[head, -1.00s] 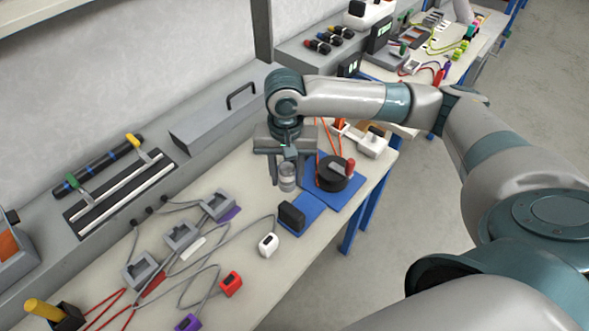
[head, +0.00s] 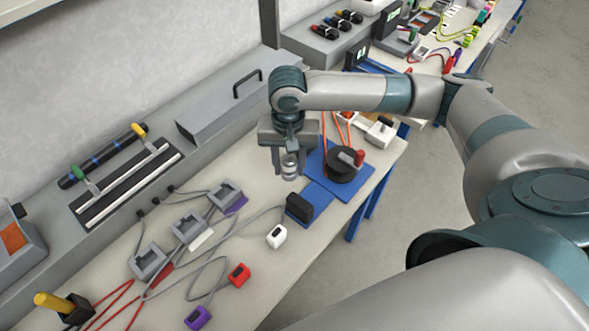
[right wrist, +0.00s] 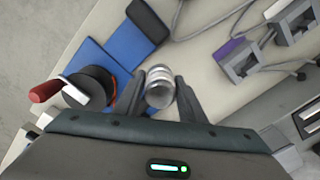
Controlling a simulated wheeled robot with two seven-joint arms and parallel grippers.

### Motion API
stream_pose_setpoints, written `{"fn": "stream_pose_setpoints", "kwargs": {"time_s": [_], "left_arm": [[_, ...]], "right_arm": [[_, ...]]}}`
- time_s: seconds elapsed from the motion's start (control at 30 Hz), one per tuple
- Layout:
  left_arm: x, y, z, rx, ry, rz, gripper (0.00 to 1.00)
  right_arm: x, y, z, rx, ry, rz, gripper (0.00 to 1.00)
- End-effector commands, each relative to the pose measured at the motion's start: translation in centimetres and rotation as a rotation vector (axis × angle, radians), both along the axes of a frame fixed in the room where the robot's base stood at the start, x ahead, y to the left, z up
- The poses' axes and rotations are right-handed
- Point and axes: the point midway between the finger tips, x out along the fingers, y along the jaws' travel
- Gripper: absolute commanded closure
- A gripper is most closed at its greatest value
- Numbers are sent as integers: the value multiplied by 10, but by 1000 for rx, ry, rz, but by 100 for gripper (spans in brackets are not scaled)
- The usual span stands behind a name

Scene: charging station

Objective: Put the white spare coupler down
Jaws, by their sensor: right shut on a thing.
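The white spare coupler (head: 290,170), a pale, silvery ribbed cylinder, is between the fingers of my right gripper (head: 289,160). The right wrist view shows the coupler (right wrist: 159,88) end-on, with a dark finger on each side. My right gripper (right wrist: 158,98) is shut on it. It points down over the pale bench, just left of the blue mat (head: 318,194). I cannot tell whether the coupler touches the bench. My left gripper is in neither view now.
A black block (head: 299,207) and a black reel with a red handle (head: 341,166) stand on the mat. Grey sockets (head: 190,230) with cables lie to the left. White (head: 277,236), red (head: 239,275) and purple (head: 198,317) plugs lie near the front edge.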

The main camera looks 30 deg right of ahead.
Motion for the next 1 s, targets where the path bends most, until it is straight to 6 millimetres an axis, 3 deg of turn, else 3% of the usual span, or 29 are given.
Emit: {"fn": "stream_pose_setpoints", "kwargs": {"time_s": [0.2, 0.6, 1.0], "left_arm": [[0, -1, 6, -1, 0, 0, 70], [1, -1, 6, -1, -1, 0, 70], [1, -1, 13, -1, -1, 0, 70]], "right_arm": [[0, 0, -25, -1, 1, -1, 91], [0, 0, -30, 1, -1, -1, 91], [0, 0, -65, -1, -1, 1, 91]]}}
